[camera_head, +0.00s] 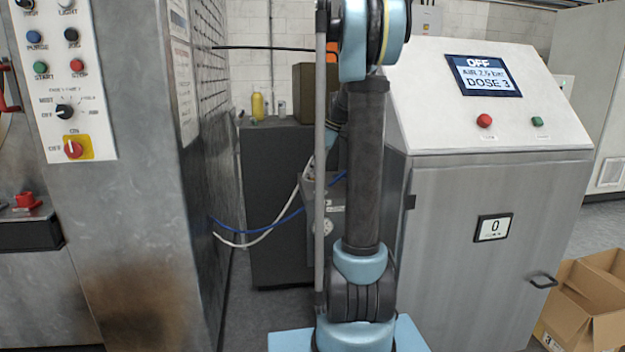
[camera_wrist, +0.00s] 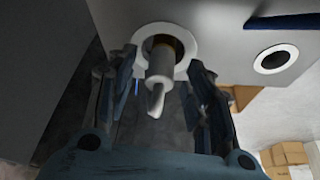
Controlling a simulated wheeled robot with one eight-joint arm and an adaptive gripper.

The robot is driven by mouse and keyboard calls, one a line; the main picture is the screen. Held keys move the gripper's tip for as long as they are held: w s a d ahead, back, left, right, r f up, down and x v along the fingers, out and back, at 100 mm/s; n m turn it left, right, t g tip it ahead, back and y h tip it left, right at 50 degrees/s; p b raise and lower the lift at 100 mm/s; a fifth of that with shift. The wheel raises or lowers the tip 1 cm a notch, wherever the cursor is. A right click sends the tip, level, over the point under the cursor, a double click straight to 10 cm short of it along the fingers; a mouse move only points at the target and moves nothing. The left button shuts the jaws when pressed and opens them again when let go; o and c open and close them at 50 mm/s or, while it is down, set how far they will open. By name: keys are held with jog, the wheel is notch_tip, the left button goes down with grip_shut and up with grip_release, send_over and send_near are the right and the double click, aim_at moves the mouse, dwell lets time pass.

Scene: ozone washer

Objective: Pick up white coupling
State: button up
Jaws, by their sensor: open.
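In the wrist view, a pale whitish coupling (camera_wrist: 160,68) with a narrow, slanted tip sticks out of a round opening with a white ring (camera_wrist: 183,42) in a grey panel. My gripper (camera_wrist: 161,66) is open, with one dark finger on each side of the coupling. Gaps seem to show between the fingers and the coupling, but contact is hard to judge. In the head view my arm stands upright in the middle; my gripper and the coupling cannot be made out there.
A second white-ringed port (camera_wrist: 276,58) is to the right on the panel. Cardboard boxes (camera_wrist: 290,153) lie beyond. The head view shows a white-topped console (camera_head: 490,100), a metal control cabinet (camera_head: 125,220), hanging blue and white hoses, and open cardboard boxes (camera_head: 590,305).

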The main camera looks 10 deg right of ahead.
jog(key=shift+x, duration=0.95)
grip_shut()
jog(key=shift+r, duration=0.15)
